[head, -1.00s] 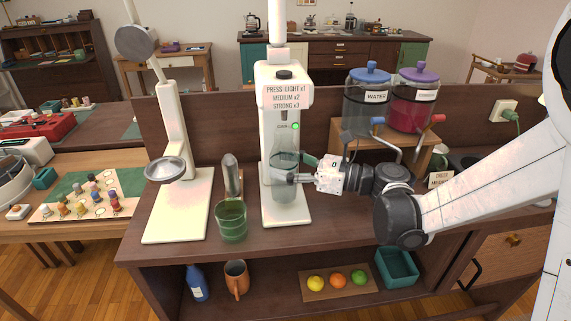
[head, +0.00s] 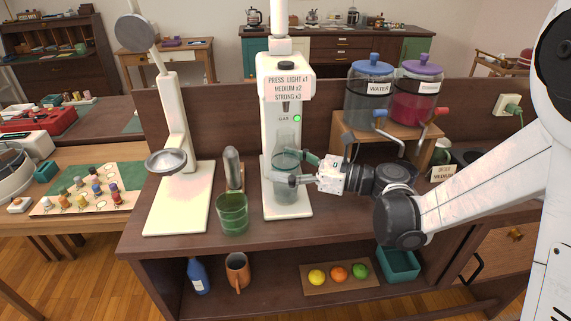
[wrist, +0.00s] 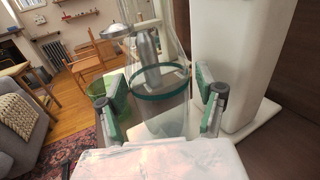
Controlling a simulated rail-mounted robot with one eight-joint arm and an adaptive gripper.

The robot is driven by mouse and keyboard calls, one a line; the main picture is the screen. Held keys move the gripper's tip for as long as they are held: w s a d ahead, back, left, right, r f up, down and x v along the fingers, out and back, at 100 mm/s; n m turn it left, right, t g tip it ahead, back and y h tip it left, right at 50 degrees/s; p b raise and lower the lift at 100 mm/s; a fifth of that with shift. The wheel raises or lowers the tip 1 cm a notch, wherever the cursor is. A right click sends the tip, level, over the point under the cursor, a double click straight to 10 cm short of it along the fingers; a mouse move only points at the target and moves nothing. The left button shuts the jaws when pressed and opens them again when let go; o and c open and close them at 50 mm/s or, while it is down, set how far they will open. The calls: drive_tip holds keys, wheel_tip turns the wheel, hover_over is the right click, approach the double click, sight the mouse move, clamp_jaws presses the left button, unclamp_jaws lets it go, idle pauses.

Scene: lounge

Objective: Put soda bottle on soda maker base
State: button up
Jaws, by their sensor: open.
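The clear soda bottle (head: 286,145), with a dark green band, is upright in front of the white soda maker column (head: 272,125), below its nozzle. Its bottom appears to be over or on the white base (head: 289,211); contact is hard to make out. My gripper (head: 292,168) reaches in from the right, with fingers spread on either side of the bottle. In the wrist view the bottle (wrist: 160,85) sits between the two green-padded fingers (wrist: 163,108), with visible gaps at both sides. A green light shows on the soda maker.
Left of the soda maker are a green glass (head: 232,214), a metal cylinder (head: 232,168) and a white stand (head: 180,205). Drink dispensers (head: 368,95) stand on a wooden riser behind my arm. The counter's front strip is clear.

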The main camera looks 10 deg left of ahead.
drive_tip(key=shift+r, duration=0.1)
drive_tip(key=shift+r, duration=0.15)
drive_tip(key=s+d+p, duration=0.1)
drive_tip(key=d, duration=1.1)
